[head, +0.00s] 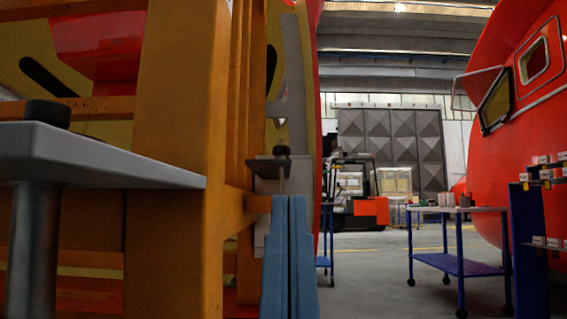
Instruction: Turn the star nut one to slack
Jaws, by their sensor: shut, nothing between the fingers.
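Two dark knobs that look like star nuts are in the head view. The nearer one (47,113) sits on top of a grey clamp plate (120,165) at the left, above a grey round post. The farther one (281,150) is small and sits on a dark plate (268,165) above a thin rod and a light blue bracket (289,265). I cannot tell which of them is number one, or how tight either is. My gripper is not in view.
A worn orange frame (180,130) fills the left, close behind the near plate. At right are a blue trolley (460,267), a blue rack (524,240) and a red nosecone (500,150). An orange forklift (368,212) stands far back. The floor between (375,285) is clear.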

